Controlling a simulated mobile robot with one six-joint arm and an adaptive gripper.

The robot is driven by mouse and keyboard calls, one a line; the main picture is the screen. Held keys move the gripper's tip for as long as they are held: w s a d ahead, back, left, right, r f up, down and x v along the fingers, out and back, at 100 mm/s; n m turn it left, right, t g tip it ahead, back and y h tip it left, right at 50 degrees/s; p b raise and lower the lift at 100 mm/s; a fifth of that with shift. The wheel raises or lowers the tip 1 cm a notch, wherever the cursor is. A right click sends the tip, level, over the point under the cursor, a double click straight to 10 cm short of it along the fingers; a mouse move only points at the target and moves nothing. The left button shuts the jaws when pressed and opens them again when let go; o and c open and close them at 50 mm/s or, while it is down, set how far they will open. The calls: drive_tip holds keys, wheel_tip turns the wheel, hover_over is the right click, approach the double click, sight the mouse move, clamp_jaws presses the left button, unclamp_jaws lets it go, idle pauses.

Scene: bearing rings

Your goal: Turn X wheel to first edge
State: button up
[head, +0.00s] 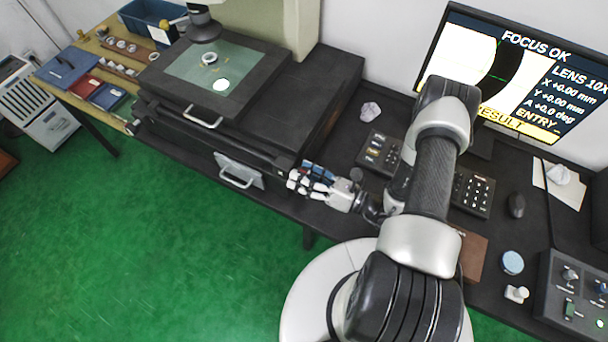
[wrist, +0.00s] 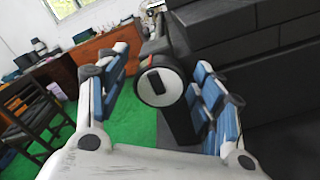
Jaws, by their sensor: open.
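My gripper (wrist: 162,65) is open, with blue-padded fingers to either side; I cannot tell whether either touches the wheel. In the head view my gripper (head: 303,178) is at the machine's front right, and I cannot make out the wheel there. A ring (head: 209,58) lies on the glass stage (head: 184,68). The screen (head: 508,68) reads FOCUS OK, LENS 10X, X +0.00 mm, Y +0.00 mm, and shows a dark curved band.
The green floor in front is clear.

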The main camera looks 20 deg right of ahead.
drive_tip(key=shift+c, duration=0.5)
drive_tip(key=c, duration=1)
drive_tip(key=shift+n, duration=1.7)
drive_tip(key=o, duration=1.1)
drive_tip(key=v, duration=1.2)
